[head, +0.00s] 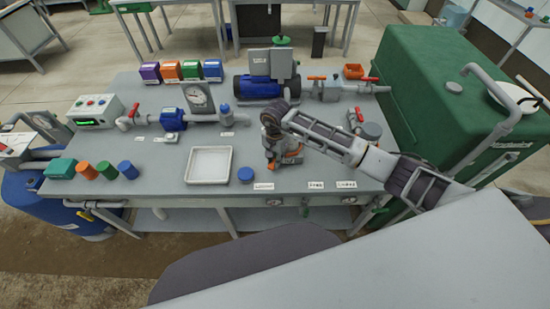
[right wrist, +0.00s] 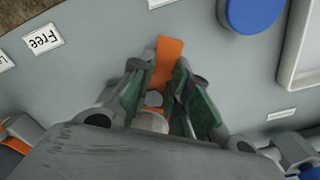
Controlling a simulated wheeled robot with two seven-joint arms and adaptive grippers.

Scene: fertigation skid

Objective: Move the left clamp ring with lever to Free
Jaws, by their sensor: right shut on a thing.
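The left clamp ring (head: 270,152) stands near the front of the bench in the head view, mostly hidden by my right gripper. Its orange lever (right wrist: 168,62) shows in the right wrist view, running between my fingers and out past their tips. My right gripper (head: 278,140) is over the ring; in the right wrist view its green-padded fingers (right wrist: 155,85) are shut on the lever. A "Free" label (right wrist: 43,38) lies on the bench to the left of the lever tip in that view, apart from it. It is one of the front-edge labels (head: 316,185). My left gripper is not in view.
A blue round cap (head: 246,174) and a white tray (head: 209,165) lie left of the clamp in the head view. Pipework with a red-handled valve (head: 357,115) stands to its right. A blue pump (head: 258,87) is behind. The bench front around the labels is clear.

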